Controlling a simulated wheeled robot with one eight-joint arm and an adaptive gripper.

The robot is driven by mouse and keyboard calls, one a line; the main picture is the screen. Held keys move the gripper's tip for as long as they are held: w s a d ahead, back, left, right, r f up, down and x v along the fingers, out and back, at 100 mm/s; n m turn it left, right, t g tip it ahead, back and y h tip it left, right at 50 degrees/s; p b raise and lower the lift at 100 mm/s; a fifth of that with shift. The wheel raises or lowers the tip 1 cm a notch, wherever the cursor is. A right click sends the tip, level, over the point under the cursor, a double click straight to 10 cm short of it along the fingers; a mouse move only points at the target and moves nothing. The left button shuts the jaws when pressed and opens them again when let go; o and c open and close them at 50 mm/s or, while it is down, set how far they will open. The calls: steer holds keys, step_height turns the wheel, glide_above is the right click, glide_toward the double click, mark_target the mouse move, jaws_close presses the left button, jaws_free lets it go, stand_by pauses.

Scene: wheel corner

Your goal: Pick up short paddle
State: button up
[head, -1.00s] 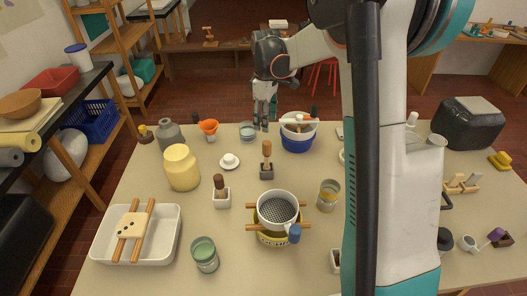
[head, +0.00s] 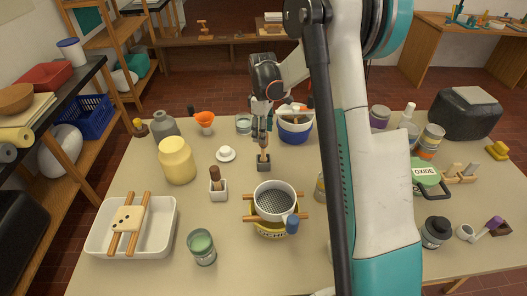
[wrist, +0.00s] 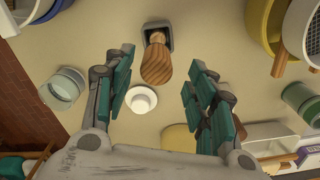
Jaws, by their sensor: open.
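A wooden-handled tool (head: 264,155), which I take to be the short paddle, stands upright in a small dark grey holder (head: 264,167) near the table's middle. In the wrist view its rounded wooden end (wrist: 157,65) points up at the camera, and the holder (wrist: 157,31) shows around its foot. In the wrist view the open fingers stand to either side of the handle's end, with gaps on both sides. The tool's lower part is hidden in the holder.
A brown handle in a white holder (head: 218,190) stands front left. A white knobbed disc (head: 226,154) lies to the left. A blue and white bowl (head: 294,135) stands behind right, and a sieve pot (head: 275,201) in front. My arm hides part of the table's right.

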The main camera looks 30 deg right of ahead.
step_height(320, 180, down, 4)
steer(key=shift+w+d+f+b, duration=0.1)
steer(key=shift+w+d+b, duration=0.05)
steer(key=shift+b, duration=0.4)
steer(key=c, duration=1.1)
steer(key=shift+c, duration=0.2)
step_height(320, 180, up, 20)
steer(key=p, duration=0.4)
steer(key=shift+r+p, duration=0.2)
steer(key=shift+p, duration=0.15)
